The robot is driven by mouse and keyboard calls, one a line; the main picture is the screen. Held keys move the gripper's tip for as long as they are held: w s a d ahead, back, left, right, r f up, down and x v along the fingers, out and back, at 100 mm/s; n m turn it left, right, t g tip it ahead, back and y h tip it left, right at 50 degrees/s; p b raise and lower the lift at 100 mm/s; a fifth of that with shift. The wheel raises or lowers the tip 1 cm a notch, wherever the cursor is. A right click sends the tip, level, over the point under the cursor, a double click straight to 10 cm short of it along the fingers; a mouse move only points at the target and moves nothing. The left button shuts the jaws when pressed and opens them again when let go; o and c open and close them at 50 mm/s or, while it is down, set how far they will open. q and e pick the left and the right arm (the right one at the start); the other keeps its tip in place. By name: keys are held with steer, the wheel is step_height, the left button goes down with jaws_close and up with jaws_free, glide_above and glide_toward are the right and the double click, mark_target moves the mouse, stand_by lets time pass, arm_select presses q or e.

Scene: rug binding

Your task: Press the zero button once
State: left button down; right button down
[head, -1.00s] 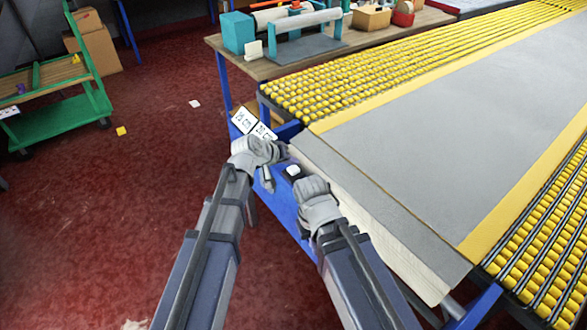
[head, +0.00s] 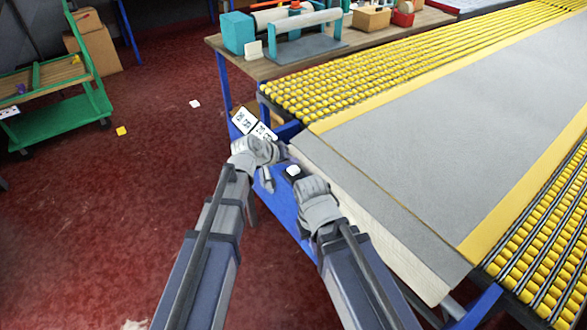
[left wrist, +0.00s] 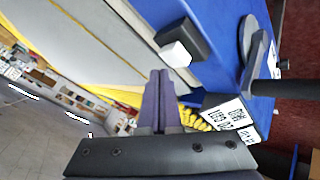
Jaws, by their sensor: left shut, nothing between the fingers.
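A white button cap (head: 293,169) on a dark housing sits on the blue frame beside the thick grey rug edge. It also shows in the left wrist view as a white cap (left wrist: 177,54) on a black box. My left gripper (head: 267,181) is shut and empty, a little left of the button in the head view. In the left wrist view its closed fingers (left wrist: 160,88) point near the button, with a gap in the picture. My right gripper (head: 317,197) is just right of and below the button; its fingers are hidden.
Two white cm cards (head: 254,124) are on the frame beyond my left gripper. A grey rug (head: 440,120) covers the yellow roller table. A wooden bench (head: 270,68) with a teal-ended roller stand is behind. A green cart (head: 60,110) stands left; red floor is mostly clear.

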mark_target(292, 171)
arm_select(q)
steer(key=shift+f, duration=0.1)
stand_by(0.3)
steer(key=shift+f+b, duration=0.3)
steer(key=shift+b, duration=0.15)
steer(key=shift+f+b, duration=0.65)
stand_by(0.7)
steer(key=shift+r, duration=0.1)
steer(key=shift+r+p, duration=0.95)
steer(key=shift+p, duration=0.15)
steer(key=shift+r, duration=0.1)
step_height(292, 171, up, 5)
steer(key=p, duration=0.5)
